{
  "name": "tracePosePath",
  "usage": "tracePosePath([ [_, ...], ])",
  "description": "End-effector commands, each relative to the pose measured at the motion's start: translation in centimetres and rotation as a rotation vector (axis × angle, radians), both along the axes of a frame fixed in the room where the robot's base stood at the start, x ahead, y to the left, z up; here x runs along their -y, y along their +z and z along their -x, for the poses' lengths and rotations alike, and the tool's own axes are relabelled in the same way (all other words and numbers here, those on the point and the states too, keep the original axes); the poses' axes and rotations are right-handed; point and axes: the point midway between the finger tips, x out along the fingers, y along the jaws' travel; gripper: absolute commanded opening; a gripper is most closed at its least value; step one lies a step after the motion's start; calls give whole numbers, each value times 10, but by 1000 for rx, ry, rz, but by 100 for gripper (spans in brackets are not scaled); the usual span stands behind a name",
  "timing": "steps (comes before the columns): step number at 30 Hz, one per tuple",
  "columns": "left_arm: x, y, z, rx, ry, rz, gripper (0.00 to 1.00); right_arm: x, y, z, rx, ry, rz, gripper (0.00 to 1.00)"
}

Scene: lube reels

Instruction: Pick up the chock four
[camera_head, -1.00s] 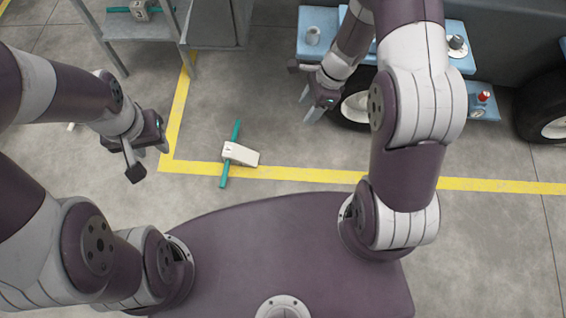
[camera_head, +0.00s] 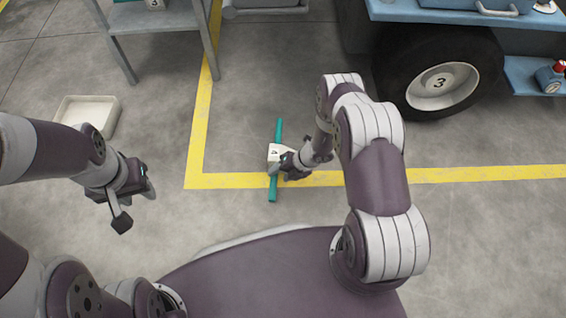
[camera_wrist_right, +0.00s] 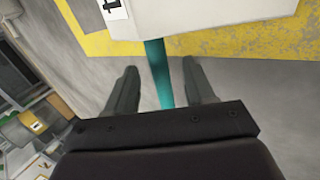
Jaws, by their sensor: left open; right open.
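Chock four (camera_head: 274,150) is a whitish wedge marked 4 with a teal bar (camera_head: 278,130) through it. It lies on the floor at the yellow line. My right gripper (camera_head: 285,173) is down at the chock's near right side and hides part of it. In the right wrist view the open fingers (camera_wrist_right: 161,88) stand on either side of the teal bar (camera_wrist_right: 159,76), with the pale chock body (camera_wrist_right: 200,14) beyond. My left gripper (camera_head: 137,203) is open and empty above the floor at the left.
A yellow floor line (camera_head: 450,175) runs past the chock. A vehicle wheel marked 3 (camera_head: 440,85) stands at the upper right, with a blue step (camera_head: 535,80) beside it. A pale tray (camera_head: 85,110) lies on the floor at the left. A grey rack (camera_head: 160,20) stands at the upper left.

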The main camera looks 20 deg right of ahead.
Motion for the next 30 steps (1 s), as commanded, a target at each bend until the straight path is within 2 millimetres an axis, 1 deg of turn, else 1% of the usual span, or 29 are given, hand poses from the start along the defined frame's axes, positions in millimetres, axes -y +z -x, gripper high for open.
tracePosePath([
  [1, 0, -13, 0, 0, 0, 0, 40, -4, -13, -1, 0, 2, 0, 54],
  [3, 0, -28, 0, 0, 0, 0, 40, -12, -26, -4, 1, 4, 0, 54],
  [4, 0, -35, 0, 0, 0, 0, 40, -16, -31, -6, 1, 3, 0, 54],
  [6, 0, -41, 0, -1, 0, 0, 40, -22, -39, -9, 0, 4, 0, 54],
  [9, 0, -40, 0, -1, 0, 0, 40, -25, -38, -11, 2, 2, 1, 54],
  [13, 0, -37, 0, 0, 0, 0, 40, -25, -36, -10, 1, 2, 0, 54],
  [14, 0, -37, 0, 0, 0, 0, 40, -25, -36, -10, 1, 2, 0, 47],
  [15, 0, -37, 0, 0, 0, 0, 40, -25, -36, -10, 1, 2, 0, 34],
  [17, 0, -37, 0, 0, 0, 0, 40, -25, -36, -10, 1, 2, 0, 14],
  [18, 0, -37, 0, 0, 0, 0, 40, -25, -36, -10, 0, 2, 0, 1],
  [19, 0, -37, 0, 0, 0, 0, 40, -25, -36, -10, 0, 2, 0, 0],
  [26, 0, -37, 0, 0, 0, 0, 40, -25, -35, -11, 3, 3, 0, 0],
  [30, 0, -32, 0, 0, 0, 0, 40, -25, -29, -11, 3, 3, 0, 0],
])
